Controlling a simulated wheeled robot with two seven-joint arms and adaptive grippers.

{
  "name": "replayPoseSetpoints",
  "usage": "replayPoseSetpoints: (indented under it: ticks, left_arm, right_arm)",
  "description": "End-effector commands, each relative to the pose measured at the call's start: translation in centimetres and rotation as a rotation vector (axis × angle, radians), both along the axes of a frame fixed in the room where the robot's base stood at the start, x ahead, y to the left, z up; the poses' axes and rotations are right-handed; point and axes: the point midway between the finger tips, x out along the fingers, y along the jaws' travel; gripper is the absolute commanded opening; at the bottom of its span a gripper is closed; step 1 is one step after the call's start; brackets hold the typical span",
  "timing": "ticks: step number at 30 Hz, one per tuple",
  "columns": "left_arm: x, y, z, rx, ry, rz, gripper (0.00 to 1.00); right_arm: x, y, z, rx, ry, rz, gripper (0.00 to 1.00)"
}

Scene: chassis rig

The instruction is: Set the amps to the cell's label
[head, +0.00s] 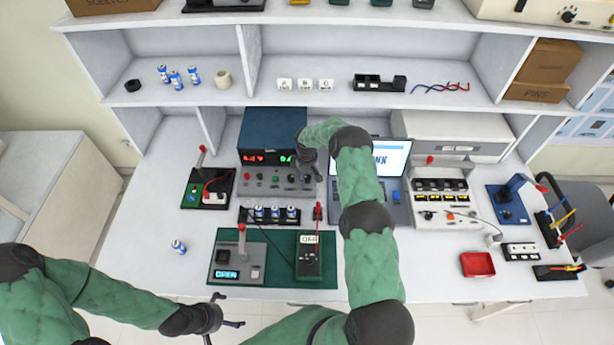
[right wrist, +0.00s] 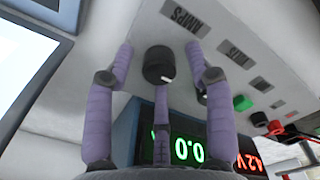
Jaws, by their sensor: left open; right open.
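The power supply (head: 271,128) is a blue box with a grey sloped control panel (head: 262,184). In the right wrist view its green display (right wrist: 188,150) reads 0.0, and the partly cut-off red display (right wrist: 250,162) seems to read 4.2 V. The black amps knob (right wrist: 158,64) has a white pointer mark and sits below the AMPS label (right wrist: 186,16). My right gripper (head: 309,168) is open, its purple fingers spread around the knob; contact is unclear. A blue-and-white cell (head: 178,246) is on the table; its label is unreadable. My left gripper (head: 227,311) is open and empty near the front edge.
A black holder (head: 249,215) with several cells stands before the supply. A green mat (head: 281,281) carries a unit reading OPEN (head: 229,259) and a meter (head: 309,259). The table's left front is mostly clear.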

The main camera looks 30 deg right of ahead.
Motion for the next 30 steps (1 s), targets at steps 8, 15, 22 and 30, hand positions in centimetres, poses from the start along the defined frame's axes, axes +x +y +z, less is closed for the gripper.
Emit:
replayPoseSetpoints:
  ticks: [8, 15, 22, 30]
  left_arm:
    - [0.0, 0.0, 0.0, 0.0, 0.0, 0.0, 1.0]
    - [0.0, 0.0, 0.0, 0.0, 0.0, 0.0, 1.0]
    - [0.0, 0.0, -0.1, 0.0, 0.0, 0.0, 1.0]
    - [0.0, 0.0, -1.6, 0.0, 0.0, 0.0, 1.0]
  right_arm:
    - [0.0, 0.0, 0.0, 0.0, 0.0, 0.0, 0.46]
    - [0.0, 0.0, 0.0, 0.0, 0.0, 0.0, 0.0]
    - [0.0, 0.0, -0.1, 0.001, -0.001, -0.007, 0.0]
    - [0.1, 0.0, -0.3, 0.001, -0.001, -0.1, 0.0]
